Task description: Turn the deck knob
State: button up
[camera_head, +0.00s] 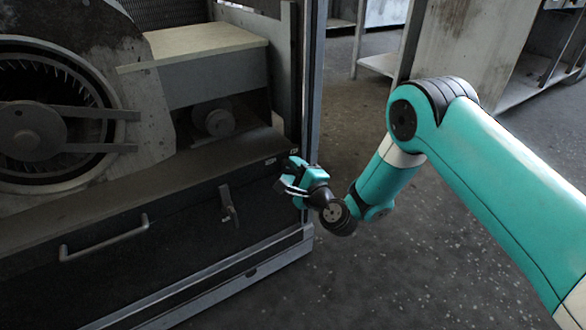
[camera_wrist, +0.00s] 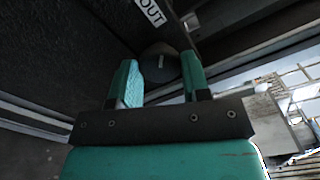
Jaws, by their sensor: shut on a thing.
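The deck knob (camera_wrist: 160,64) is a dark round knob with a small pale mark, seen in the wrist view on the dark deck of the housing. My gripper (camera_wrist: 160,80) has its two teal fingers on either side of the knob and is shut on it. In the head view my gripper (camera_head: 288,178) is at the right front corner of the housing deck. There the fingers and wrist hide most or all of the knob.
The housing's front panel has a bar handle (camera_head: 105,238) and a lever latch (camera_head: 228,205). A blower wheel (camera_head: 35,115) is at left. A metal post (camera_head: 314,80) rises behind my gripper. Floor (camera_head: 400,270) at right is clear.

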dwell(0.3)
jog(key=o, duration=0.9)
jog(key=shift+o, duration=0.2)
jog(key=shift+s, duration=0.1)
